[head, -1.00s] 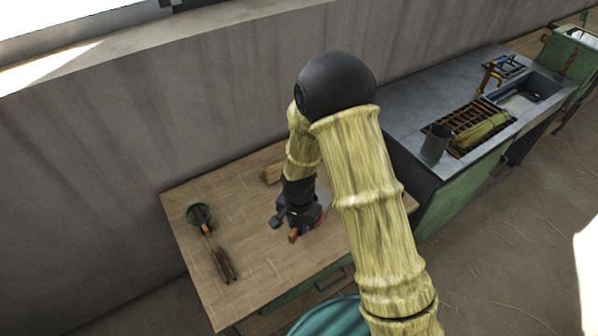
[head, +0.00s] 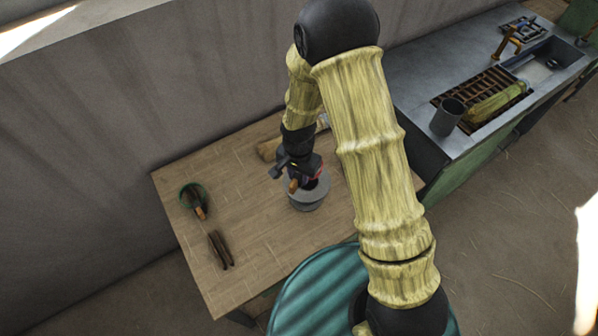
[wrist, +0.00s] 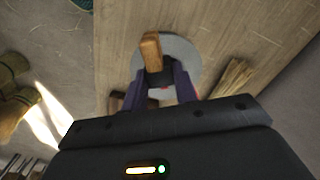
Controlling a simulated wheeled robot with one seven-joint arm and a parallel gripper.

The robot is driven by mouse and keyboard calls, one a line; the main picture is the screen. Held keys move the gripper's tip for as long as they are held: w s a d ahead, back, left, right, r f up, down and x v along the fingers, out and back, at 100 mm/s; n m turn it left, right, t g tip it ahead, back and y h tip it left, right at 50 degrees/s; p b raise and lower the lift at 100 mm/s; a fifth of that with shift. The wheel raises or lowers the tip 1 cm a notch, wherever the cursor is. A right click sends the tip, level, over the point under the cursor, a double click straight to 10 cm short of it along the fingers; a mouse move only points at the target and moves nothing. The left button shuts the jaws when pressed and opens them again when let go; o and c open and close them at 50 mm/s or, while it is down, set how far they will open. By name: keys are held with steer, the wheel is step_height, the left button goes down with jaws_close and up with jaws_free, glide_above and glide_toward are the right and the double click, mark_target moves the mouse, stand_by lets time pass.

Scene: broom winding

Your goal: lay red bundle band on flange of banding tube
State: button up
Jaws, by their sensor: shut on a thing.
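My gripper (head: 295,180) points down over the wooden table, its jaws shut on a dark piece with a wooden grip (wrist: 151,52). Red parts of the bundle band (head: 318,172) show beside the jaws in the head view; most of the band is hidden. A grey round flange (head: 309,197), seemingly of the banding tube, lies below and just in front of the gripper. It also shows behind the wooden grip in the wrist view (wrist: 183,55). I cannot tell whether the band touches the flange.
A metal counter with a grey cup (head: 447,117) stands right. The table's left middle is clear.

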steer(key=shift+f, duration=0.15)
steer(key=shift+w+f+b, duration=0.15)
steer(key=shift+f+b, duration=0.45)
steer(key=shift+f, duration=0.1)
steer(key=shift+a+f+b, duration=0.1)
steer(key=shift+f+b, duration=0.5)
steer(key=shift+f, duration=0.2)
steer(key=shift+d+f+b, duration=0.2)
steer(key=shift+f+b, duration=0.4)
steer(key=shift+f, duration=0.2)
steer(key=shift+a+f+b, duration=0.1)
steer(key=shift+f+b, duration=0.95)
steer(key=shift+f, duration=0.35)
steer(key=o, duration=1.1)
steer(key=shift+c, duration=0.2)
